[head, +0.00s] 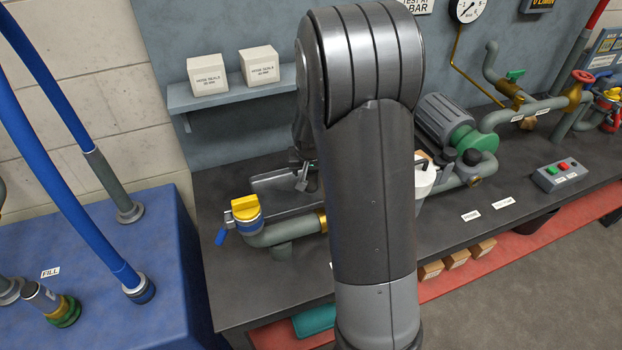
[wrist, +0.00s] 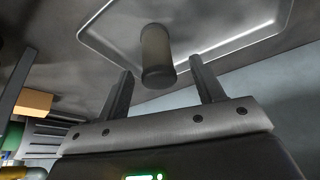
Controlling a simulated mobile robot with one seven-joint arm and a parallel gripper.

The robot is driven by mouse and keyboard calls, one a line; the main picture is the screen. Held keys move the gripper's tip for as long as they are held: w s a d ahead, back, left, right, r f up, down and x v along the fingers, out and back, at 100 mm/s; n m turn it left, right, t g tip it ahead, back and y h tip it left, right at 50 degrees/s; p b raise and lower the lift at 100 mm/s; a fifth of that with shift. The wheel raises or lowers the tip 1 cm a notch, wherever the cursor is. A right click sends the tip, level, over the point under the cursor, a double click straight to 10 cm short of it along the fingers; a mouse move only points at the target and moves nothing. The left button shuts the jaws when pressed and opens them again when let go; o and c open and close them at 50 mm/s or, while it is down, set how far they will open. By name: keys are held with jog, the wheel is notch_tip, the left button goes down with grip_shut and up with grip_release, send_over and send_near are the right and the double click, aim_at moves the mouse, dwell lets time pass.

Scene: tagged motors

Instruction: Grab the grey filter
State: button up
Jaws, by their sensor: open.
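The grey filter (wrist: 156,52) is a short, dull grey-brown cylinder standing on a shallow metal tray (wrist: 105,54) in the wrist view. The tray also shows in the head view (head: 272,185), partly hidden behind my arm. My gripper (wrist: 161,66) is open, its two fingers spread with the filter showing between their tips. The filter looks slightly beyond the fingertips, and I cannot tell any contact. In the head view my gripper (head: 302,177) is low over the tray, mostly hidden by my arm, and the filter cannot be made out clearly there.
A yellow-capped valve (head: 245,208) on a grey pipe stands left of my arm, near the tray. A shelf with two white boxes (head: 208,74) is above. A grey-green motor (head: 455,125) and a white container (head: 425,180) are right.

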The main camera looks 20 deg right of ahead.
aim_at(311, 179)
jog(key=shift+x, duration=3.05)
jog(key=shift+s+d, duration=0.2)
jog(key=c, duration=1)
jog(key=shift+c, duration=0.2)
jog(key=shift+r, duration=0.1)
